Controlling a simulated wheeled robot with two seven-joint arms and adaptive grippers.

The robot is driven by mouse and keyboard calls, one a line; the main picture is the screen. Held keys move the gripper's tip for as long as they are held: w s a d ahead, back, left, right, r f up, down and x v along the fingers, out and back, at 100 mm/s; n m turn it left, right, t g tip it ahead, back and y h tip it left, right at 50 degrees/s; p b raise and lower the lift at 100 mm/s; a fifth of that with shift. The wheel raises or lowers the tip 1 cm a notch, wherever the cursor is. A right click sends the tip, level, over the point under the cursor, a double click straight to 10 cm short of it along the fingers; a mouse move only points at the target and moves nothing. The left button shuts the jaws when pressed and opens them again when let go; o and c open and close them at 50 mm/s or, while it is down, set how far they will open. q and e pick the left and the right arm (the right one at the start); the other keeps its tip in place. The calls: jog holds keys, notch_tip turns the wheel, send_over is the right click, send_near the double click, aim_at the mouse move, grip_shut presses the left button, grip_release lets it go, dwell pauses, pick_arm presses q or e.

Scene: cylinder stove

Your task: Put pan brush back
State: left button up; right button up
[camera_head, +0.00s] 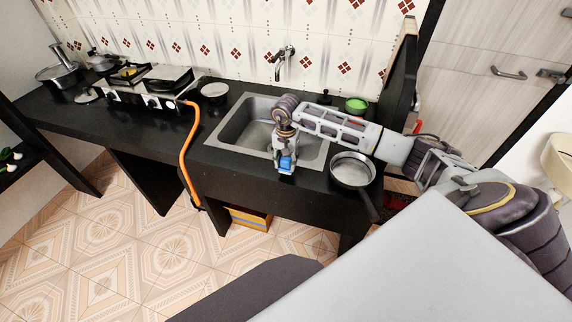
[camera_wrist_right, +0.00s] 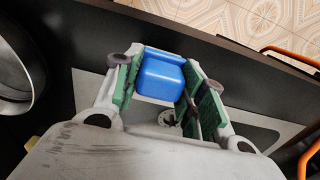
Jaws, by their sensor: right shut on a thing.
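My right gripper (camera_head: 285,150) points down over the front part of the sink (camera_head: 236,118). It is shut on a blue object (camera_head: 287,164), which looks like the pan brush. In the right wrist view, the blue block-shaped part of the pan brush (camera_wrist_right: 162,76) sits between the green finger pads of my right gripper (camera_wrist_right: 160,85). The rest of the brush is hidden, so I cannot tell its full shape. The sink drain (camera_wrist_right: 168,118) shows below it. My left gripper is not in view.
A pan (camera_head: 352,171) lies on the counter right of the sink, its handle over the front edge. A green bowl (camera_head: 357,104) stands behind it. An orange hose (camera_head: 186,150) hangs from the stove (camera_head: 145,98) at left. A faucet (camera_head: 284,62) is on the wall.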

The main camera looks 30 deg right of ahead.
notch_tip(320, 180, down, 2)
jog(key=shift+f, duration=0.15)
dwell(0.5)
jog(key=o, duration=0.9)
jog(key=shift+o, duration=0.4)
